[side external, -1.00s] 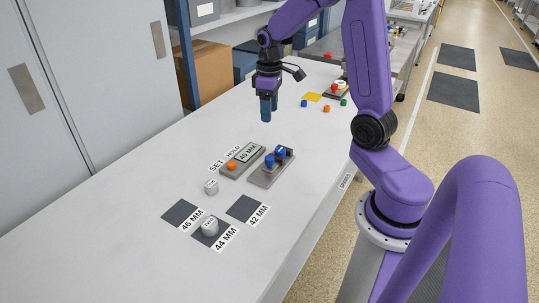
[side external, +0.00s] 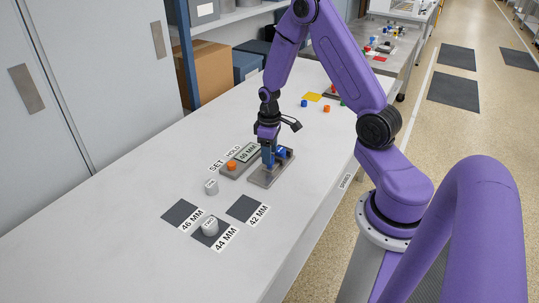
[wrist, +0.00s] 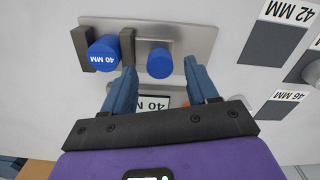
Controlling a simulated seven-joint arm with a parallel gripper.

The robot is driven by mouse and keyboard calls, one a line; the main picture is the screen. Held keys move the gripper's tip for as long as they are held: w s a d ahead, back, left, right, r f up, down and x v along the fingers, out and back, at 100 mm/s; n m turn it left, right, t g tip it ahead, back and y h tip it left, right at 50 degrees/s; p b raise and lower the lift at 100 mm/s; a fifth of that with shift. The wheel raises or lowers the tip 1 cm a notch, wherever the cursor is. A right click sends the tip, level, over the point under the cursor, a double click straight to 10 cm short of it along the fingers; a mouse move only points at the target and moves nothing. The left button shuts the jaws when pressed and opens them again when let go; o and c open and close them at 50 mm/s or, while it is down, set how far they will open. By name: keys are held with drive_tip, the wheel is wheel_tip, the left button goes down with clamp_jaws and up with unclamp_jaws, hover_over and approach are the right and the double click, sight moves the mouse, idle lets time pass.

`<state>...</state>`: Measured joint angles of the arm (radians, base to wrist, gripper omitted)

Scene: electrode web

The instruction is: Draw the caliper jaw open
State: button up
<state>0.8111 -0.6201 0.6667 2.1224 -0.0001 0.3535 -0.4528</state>
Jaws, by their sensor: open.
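The caliper is a grey plate (side external: 264,182) on the table with two dark upright jaws (wrist: 82,48) (wrist: 127,46). A blue cylinder marked 40 MM (wrist: 103,55) stands between the jaws, and shows behind my fingers in the side view (side external: 281,153). A round blue knob (wrist: 159,63) stands on the plate beside the inner jaw. My gripper (side external: 268,164) is open and low over the plate. In the wrist view its fingertips (wrist: 160,68) lie on either side of the knob, with gaps visible.
A readout box (side external: 247,153) with an orange button (side external: 231,166) lies beside the caliper. Dark pads for 46 MM (side external: 181,213), 44 MM (side external: 203,238) and 42 MM (side external: 243,208) lie in front. A grey cylinder (side external: 209,226) stands on the 44 MM pad, another (side external: 211,187) near the readout.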

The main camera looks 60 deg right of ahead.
drive_tip(key=shift+f, duration=0.85)
clamp_jaws()
drive_tip(key=shift+a, duration=1.8)
unclamp_jaws()
drive_tip(key=shift+r, duration=0.15)
drive_tip(key=shift+r, duration=0.3)
wheel_tip(320, 180, up, 17)
drive_tip(key=shift+f, duration=0.2)
